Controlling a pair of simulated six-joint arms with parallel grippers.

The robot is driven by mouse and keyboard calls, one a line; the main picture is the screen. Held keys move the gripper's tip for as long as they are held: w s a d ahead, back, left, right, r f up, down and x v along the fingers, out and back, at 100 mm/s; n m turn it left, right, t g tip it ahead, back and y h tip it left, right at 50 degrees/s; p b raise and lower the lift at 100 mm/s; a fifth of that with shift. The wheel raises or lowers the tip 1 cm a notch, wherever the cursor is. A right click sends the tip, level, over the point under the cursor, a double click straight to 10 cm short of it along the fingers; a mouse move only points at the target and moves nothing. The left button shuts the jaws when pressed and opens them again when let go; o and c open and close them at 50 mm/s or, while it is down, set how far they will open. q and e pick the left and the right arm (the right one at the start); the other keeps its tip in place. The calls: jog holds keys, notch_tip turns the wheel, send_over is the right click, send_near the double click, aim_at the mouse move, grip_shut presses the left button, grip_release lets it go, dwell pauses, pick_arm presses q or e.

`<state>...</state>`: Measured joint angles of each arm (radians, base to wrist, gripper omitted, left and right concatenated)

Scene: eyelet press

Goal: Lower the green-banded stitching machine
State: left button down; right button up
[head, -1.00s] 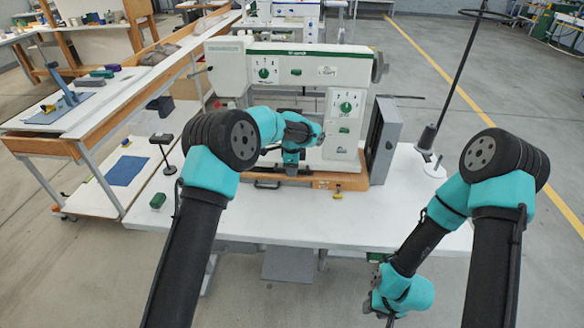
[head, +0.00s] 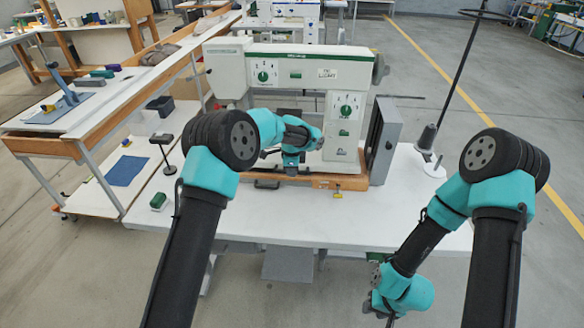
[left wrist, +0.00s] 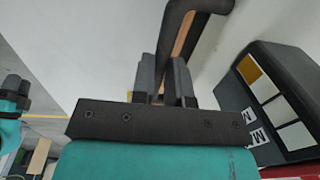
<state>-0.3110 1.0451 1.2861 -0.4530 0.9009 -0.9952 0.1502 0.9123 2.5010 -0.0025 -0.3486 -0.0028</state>
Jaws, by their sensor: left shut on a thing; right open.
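The green-banded stitching machine (head: 225,72) is white, with a green stripe along its top arm and dials on its front. It stands over a wooden base (head: 325,181) on the white table. My left gripper (head: 290,168) is in front of it, below its arm, and partly hidden by my own wrist. In the left wrist view, the left gripper (left wrist: 165,82) is shut on a dark bent bar (left wrist: 185,18) with a wood-coloured strip beside it. My right gripper (head: 388,312) is low at the front right, open and away from the machine.
A grey panel (head: 383,140) stands upright at the machine's right, with a thread cone (head: 427,138) beyond it. The front of the table (head: 300,222) is mostly clear.

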pick_arm(q)
jog(key=shift+s+f, duration=0.15)
jog(key=shift+f, duration=0.4)
jog(key=shift+s+f, duration=0.15)
jog(key=shift+f, duration=0.35)
jog(key=c, duration=1.1)
grip_release()
jog(key=shift+r, duration=0.25)
jog(key=r, duration=1.1)
jog(key=s+r, duration=0.1)
jog(key=r, duration=0.5)
jog(key=shift+r, duration=0.25)
